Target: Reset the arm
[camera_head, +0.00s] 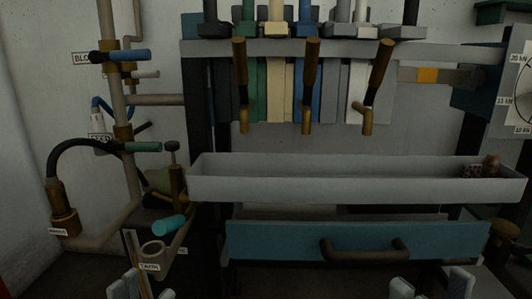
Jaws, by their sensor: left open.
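My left gripper (145,288) shows at the bottom edge, left of centre. Its two grey fingertips stand apart, with nothing seen between them. My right gripper (432,285) shows at the bottom edge, right of centre. Its fingertips are also apart, with nothing seen between them. Both grippers are cut off by the frame, and most of both arms is out of view. The right one is below the blue drawer front (290,245).
A long grey trough (340,189) holds small brown items (482,167) at its right end. Brown levers (311,70) hang above it. Pipes with a blue-handled valve (130,55), a black hose (80,147) and a cyan handle (170,224) stand left. A dark handle (365,250) juts from the drawer.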

